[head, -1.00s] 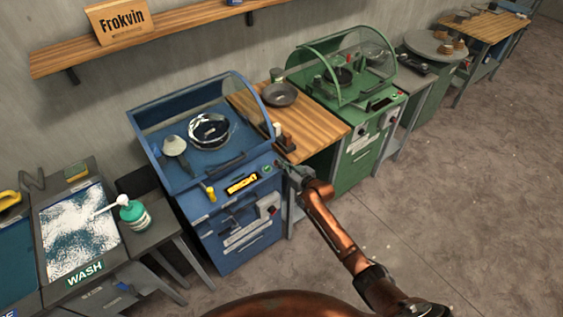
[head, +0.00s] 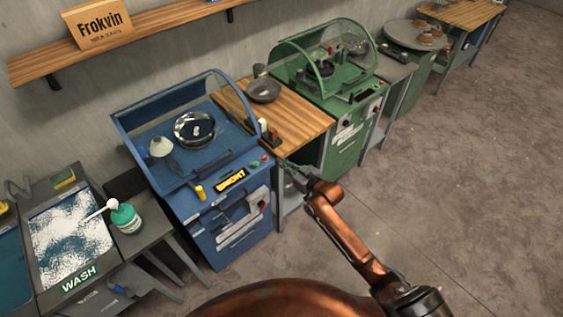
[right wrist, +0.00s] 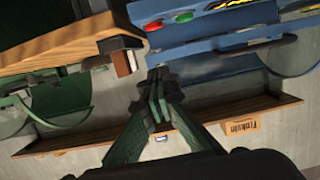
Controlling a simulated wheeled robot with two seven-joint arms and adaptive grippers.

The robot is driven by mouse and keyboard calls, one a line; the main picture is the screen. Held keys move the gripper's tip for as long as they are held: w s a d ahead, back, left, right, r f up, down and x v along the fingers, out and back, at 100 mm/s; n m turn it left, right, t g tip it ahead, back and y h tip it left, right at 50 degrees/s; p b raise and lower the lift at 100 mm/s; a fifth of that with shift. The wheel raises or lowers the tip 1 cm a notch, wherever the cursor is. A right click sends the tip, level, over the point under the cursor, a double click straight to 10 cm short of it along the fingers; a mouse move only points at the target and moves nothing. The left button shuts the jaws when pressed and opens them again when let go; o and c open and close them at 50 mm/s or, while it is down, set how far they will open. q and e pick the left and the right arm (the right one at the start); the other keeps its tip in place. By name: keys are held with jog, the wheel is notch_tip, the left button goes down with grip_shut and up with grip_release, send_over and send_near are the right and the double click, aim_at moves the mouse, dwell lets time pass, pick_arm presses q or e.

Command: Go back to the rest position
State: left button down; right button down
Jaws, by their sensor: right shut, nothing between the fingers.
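My right gripper (head: 283,165) is shut and empty, at the end of its copper-coloured arm. In the head view it shows beside the front right corner of the blue machine (head: 222,205), close to its red button (head: 265,157) and green button (head: 255,164). In the right wrist view the closed fingers (right wrist: 155,82) point toward the gap between the blue machine (right wrist: 210,45) and a wooden table. The red button (right wrist: 153,25) and green button (right wrist: 184,16) show there, apart from the fingertips. My left gripper is not in view.
A wooden table (head: 298,123) with a dark bowl (head: 263,89) stands right of the blue machine, then a green machine (head: 350,145). A shiny bowl (head: 184,139) is inside the blue machine. A wash tray (head: 70,235) is at left. Floor at right is clear.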

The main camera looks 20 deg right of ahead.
dwell(0.6)
jog(key=s+d+f+m+g+h, duration=0.1)
jog(key=s+d+f+g, duration=0.15)
jog(key=s+f, duration=0.75)
jog(key=s+d+f+m+g+h, duration=0.15)
jog(key=s+d+f, duration=0.25)
jog(key=f, duration=1.1)
jog(key=s+d+f+g+h, duration=0.25)
jog(key=s+f, duration=0.45)
jog(key=f, duration=0.6)
jog(key=s+f+g, duration=0.2)
jog(key=s+f, duration=0.4)
jog(key=s, duration=0.9)
jog(key=s+a+f+g, duration=0.1)
jog(key=s+f, duration=0.6)
jog(key=s, duration=0.8)
jog(key=s+f+g, duration=0.4)
jog(key=s+f, duration=0.3)
jog(key=s, duration=0.8)
jog(key=shift+a+f, duration=0.25)
jog(key=shift+a, duration=0.15)
jog(key=c, duration=2.7)
grip_release()
jog(key=shift+c, duration=0.2)
